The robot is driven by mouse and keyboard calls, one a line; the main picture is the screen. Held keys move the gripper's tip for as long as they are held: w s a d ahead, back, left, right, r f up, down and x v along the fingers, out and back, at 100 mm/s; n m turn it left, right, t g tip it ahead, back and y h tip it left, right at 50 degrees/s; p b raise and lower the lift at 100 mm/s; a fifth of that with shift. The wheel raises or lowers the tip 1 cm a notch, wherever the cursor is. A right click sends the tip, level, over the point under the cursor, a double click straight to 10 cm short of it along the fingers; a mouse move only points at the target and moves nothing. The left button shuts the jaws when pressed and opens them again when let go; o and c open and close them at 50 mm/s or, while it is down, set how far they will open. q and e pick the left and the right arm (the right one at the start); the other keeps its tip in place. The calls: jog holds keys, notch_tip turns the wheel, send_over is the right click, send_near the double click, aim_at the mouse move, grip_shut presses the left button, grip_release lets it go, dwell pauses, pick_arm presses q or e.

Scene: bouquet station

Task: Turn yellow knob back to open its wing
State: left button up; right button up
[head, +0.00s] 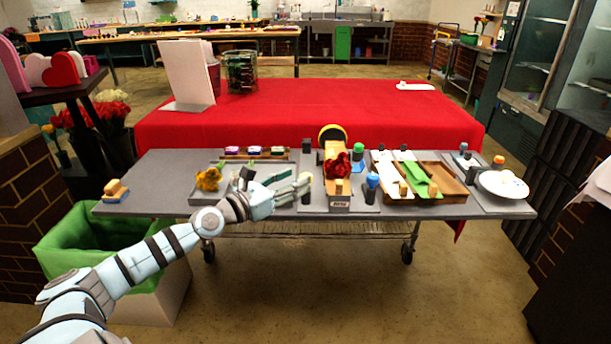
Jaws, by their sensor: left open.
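The pale yellow knob (305,178) tops a dark post at the front left of the wooden box station. A wooden box (338,186) with a dark red flower head (338,164) stands just right of it. My left gripper (294,184) reaches in from the left, its open fingers pointing right at the yellow knob. The fingertips overlap the knob in the picture; I cannot tell whether they touch it. The wing is not clearly made out. My right gripper is out of view.
A green knob (358,149) and a blue knob (372,180) stand right of the box. Wooden trays with white and green strips (416,178) lie farther right, before a white plate (503,184). A yellow flower (208,179) lies left. The red table (310,110) stands behind.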

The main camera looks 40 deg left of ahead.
pick_arm(q)
jog(key=w, duration=0.1)
jog(key=w+d, duration=0.1)
jog(key=w, duration=0.1)
jog(key=shift+w+d+r+p, duration=0.1)
jog(key=shift+d+r+p, duration=0.05)
jog(key=shift+p, duration=0.2)
jog(key=shift+w+d, duration=0.1)
jog(key=shift+w, duration=0.25)
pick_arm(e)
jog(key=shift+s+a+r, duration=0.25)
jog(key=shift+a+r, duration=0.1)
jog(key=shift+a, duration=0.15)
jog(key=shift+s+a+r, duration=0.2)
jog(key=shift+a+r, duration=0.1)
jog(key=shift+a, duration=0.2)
pick_arm(q)
jog(key=shift+s, duration=0.1)
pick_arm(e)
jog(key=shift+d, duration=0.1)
